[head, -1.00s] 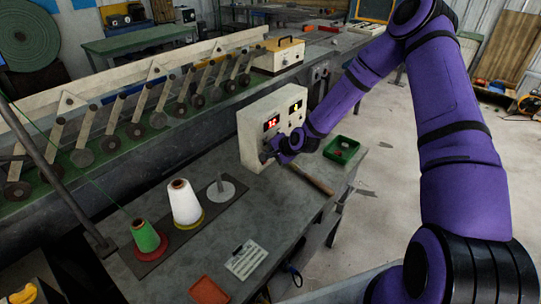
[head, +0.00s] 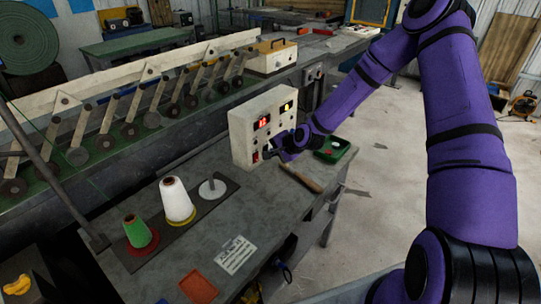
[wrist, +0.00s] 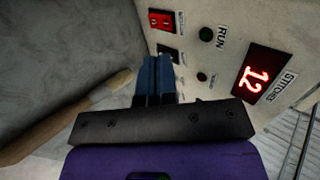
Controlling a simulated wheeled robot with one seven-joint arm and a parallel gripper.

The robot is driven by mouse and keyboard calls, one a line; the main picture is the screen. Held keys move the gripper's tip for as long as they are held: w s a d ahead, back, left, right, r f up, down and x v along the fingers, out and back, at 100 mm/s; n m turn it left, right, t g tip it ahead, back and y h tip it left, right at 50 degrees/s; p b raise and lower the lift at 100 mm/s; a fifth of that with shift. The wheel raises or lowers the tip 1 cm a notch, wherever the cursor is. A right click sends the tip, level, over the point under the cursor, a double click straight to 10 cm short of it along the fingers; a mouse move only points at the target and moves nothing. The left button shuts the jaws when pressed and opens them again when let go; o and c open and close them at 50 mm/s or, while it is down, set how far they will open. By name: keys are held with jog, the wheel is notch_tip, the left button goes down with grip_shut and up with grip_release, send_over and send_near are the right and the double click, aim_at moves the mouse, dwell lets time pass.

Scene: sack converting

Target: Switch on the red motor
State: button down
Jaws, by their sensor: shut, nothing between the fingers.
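The control box (head: 240,135) stands on the bench, its panel facing me. A red rocker switch (wrist: 162,21) sits at the top of the wrist view; the small label beside it is not readable. It also shows low on the panel in the head view (head: 256,156). I cannot tell which way the rocker is pressed. My gripper (wrist: 155,58) is shut and empty, its blue fingertips close to a dark switch (wrist: 168,52) near the red one. Contact cannot be told. In the head view my gripper (head: 268,153) is just right of the red switch.
The panel has a RUN button (wrist: 206,34), another dark button (wrist: 202,77) and a red display reading 12 (wrist: 256,77). A wooden-handled tool (head: 300,177) and a green tray (head: 345,150) lie near the box. Thread cones (head: 177,200) stand further left.

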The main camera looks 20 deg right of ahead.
jog(key=s+d+r, duration=0.2)
jog(key=s+r, duration=0.1)
jog(key=r, duration=0.2)
jog(key=shift+s+r, duration=0.15)
jog(key=shift+r, duration=0.2)
jog(key=shift+d, duration=0.1)
jog(key=s+d+r+n+g+h, duration=0.1)
jog(key=s+d+r+n+h, duration=0.2)
jog(key=s+r, duration=0.65)
jog(key=s+d+r+n+g+h, duration=0.1)
jog(key=s+r+n+g+h, duration=0.15)
jog(key=s+r+n, duration=0.65)
jog(key=s+r, duration=1.4)
jog(key=s, duration=0.4)
jog(key=shift+s+d+r+m, duration=0.15)
jog(key=shift+s+d+m, duration=0.05)
jog(key=shift+s+m, duration=0.2)
